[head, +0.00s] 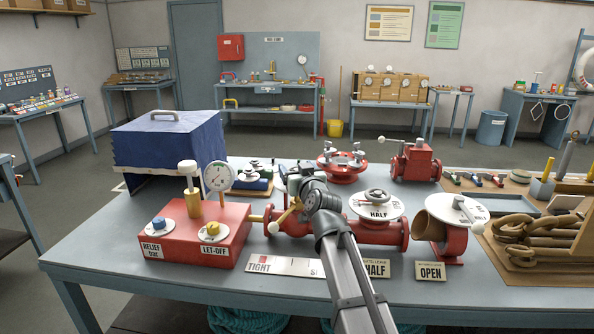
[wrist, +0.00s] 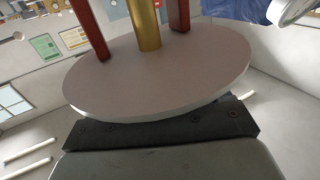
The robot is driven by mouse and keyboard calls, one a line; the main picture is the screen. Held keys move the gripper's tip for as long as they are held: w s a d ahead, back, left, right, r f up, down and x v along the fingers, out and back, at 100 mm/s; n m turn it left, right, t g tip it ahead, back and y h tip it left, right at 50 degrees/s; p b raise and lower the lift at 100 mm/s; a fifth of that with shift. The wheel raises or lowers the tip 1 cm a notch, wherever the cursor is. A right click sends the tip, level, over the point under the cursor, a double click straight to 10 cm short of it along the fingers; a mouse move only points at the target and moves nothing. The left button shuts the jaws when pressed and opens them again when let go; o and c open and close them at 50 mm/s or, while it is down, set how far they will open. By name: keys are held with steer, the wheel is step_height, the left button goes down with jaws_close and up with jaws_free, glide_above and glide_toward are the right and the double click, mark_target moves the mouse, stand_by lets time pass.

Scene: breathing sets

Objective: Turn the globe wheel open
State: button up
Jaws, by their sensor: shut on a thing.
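The globe valve (head: 291,223) is the red body at the table's middle, just right of the red relief box. My gripper (head: 301,181) is over its top and hides the globe wheel in the head view. In the wrist view a pale round plate (wrist: 160,80) fills the middle, with a brass stem (wrist: 145,28) and two red posts on its far side. The plate hides my fingertips and their contact with the wheel. My gripper is shut on the wheel.
The gate valve's HALF plate (head: 377,206) and the OPEN-labelled valve (head: 456,238) stand close to the right. The red box (head: 197,237) with its gauge (head: 218,177) is close on the left. A TIGHT sign (head: 285,265) lies in front.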

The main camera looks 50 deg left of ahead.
steer(key=shift+n+g+y, duration=0.6)
steer(key=shift+n+g, duration=0.9)
steer(key=shift+g, duration=0.8)
steer(key=n+g, duration=0.2)
steer(key=g, duration=0.2)
steer(key=shift+w+a+n, duration=0.1)
steer(key=shift+n, duration=0.2)
steer(key=shift+n+g+h, duration=0.8)
steer(key=shift+n+g, duration=0.9)
steer(key=shift+g, duration=0.9)
steer(key=shift+s, duration=0.2)
steer(key=o, duration=1)
steer(key=shift+c, duration=0.2)
